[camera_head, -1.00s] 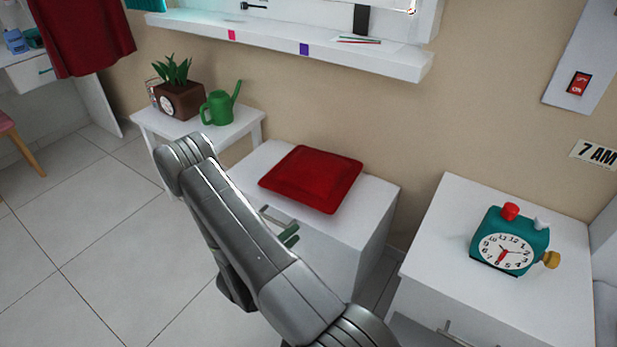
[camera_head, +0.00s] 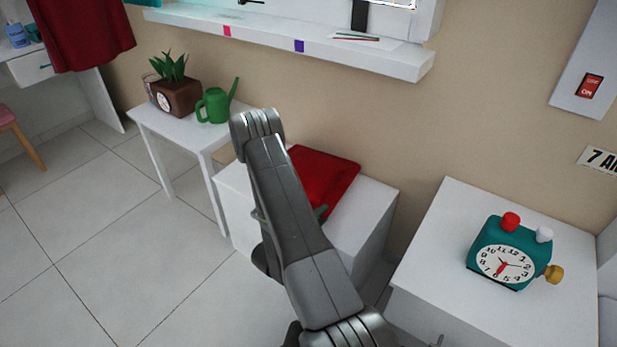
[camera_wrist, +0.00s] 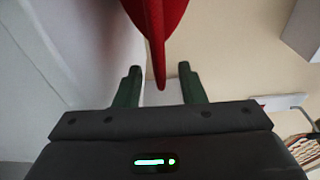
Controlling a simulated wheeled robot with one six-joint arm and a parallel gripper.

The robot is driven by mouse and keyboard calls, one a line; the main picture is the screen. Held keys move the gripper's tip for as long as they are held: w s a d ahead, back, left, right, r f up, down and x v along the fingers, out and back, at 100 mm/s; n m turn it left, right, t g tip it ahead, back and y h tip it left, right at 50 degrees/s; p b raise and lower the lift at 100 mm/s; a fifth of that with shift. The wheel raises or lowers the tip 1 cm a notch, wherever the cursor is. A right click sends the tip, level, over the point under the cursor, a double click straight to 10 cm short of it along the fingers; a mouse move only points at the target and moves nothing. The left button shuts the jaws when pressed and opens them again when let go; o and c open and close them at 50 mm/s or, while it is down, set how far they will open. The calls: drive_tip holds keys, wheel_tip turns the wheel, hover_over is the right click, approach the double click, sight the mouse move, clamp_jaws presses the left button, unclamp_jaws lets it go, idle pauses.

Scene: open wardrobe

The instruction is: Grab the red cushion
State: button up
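The red cushion (camera_head: 330,180) lies on top of a white cabinet (camera_head: 375,215) in the head view. My arm hides its left part. In the wrist view the cushion (camera_wrist: 155,20) hangs in from the top, with its narrow corner reaching down between my two green fingers. My gripper (camera_wrist: 160,78) is open, with a visible gap on both sides of that corner. In the head view most of my gripper is behind my arm; only a bit of green finger shows at the cushion's near edge.
A white side table (camera_head: 150,122) with a potted plant (camera_head: 175,92) and a green watering can (camera_head: 215,105) stands to the left. A white cabinet with a teal alarm clock (camera_head: 505,255) stands to the right. A shelf (camera_head: 390,57) runs along the wall above.

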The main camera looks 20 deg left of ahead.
drive_tip(key=shift+w+d, duration=0.25)
drive_tip(key=shift+w, duration=0.25)
drive_tip(key=shift+c, duration=0.3)
clamp_jaws()
drive_tip(key=shift+r, duration=0.1)
